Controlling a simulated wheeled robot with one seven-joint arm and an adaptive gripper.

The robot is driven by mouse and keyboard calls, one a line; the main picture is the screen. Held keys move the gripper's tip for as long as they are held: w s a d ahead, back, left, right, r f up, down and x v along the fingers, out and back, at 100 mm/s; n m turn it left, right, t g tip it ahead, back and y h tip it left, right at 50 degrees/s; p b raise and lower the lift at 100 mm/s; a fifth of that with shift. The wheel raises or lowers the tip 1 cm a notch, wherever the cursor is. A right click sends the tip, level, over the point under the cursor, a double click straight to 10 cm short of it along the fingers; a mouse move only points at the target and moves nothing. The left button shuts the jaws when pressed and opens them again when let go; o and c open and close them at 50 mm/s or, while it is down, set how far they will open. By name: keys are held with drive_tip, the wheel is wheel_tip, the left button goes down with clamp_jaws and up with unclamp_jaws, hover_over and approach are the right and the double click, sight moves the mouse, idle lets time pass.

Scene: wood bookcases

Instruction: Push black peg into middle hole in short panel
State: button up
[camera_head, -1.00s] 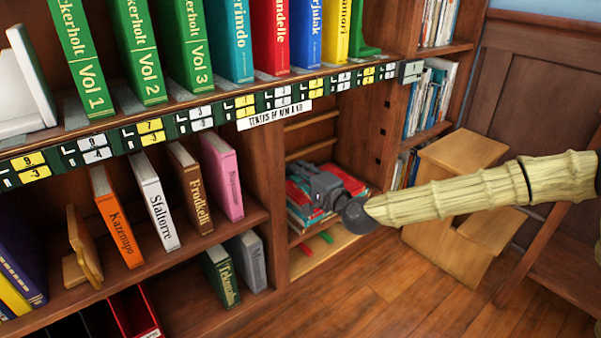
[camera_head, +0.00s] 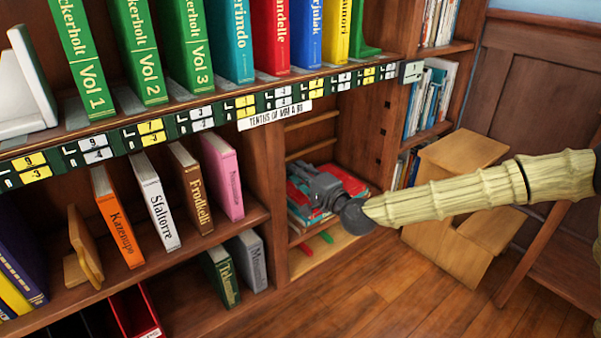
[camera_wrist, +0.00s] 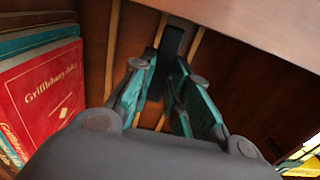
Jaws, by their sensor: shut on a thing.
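My gripper (camera_head: 318,186) is inside the lower right compartment of the bookcase, above a stack of books. In the wrist view my gripper (camera_wrist: 158,82) is shut on a black peg (camera_wrist: 172,45), a dark block that sticks out beyond the teal fingers towards the compartment's wood. The peg cannot be made out in the head view. An upright wood panel (camera_head: 374,118) at the compartment's right side has a column of dark square holes, with the middle hole (camera_head: 380,131) empty. My gripper is to the left of this panel and apart from it. I cannot tell whether this is the short panel.
Stacked books (camera_head: 302,212) lie under my gripper; a red book (camera_wrist: 42,92) is at left in the wrist view. A numbered shelf edge (camera_head: 240,107) runs overhead. A wooden step stool (camera_head: 450,240) stands right of the bookcase. Open floor lies in front.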

drive_tip(key=shift+s+a+p, duration=0.2)
drive_tip(key=shift+s+a, duration=0.35)
drive_tip(key=shift+a, duration=0.15)
drive_tip(key=shift+s+a+p, duration=0.2)
drive_tip(key=shift+s+a, duration=0.3)
drive_tip(key=shift+a, duration=0.2)
idle(0.4)
drive_tip(key=o, duration=0.9)
drive_tip(key=shift+f, duration=0.1)
drive_tip(key=shift+s, duration=0.15)
drive_tip(key=v, duration=1.1)
drive_tip(key=shift+s+d, duration=0.2)
drive_tip(key=shift+d, duration=0.15)
drive_tip(key=shift+c, duration=0.2)
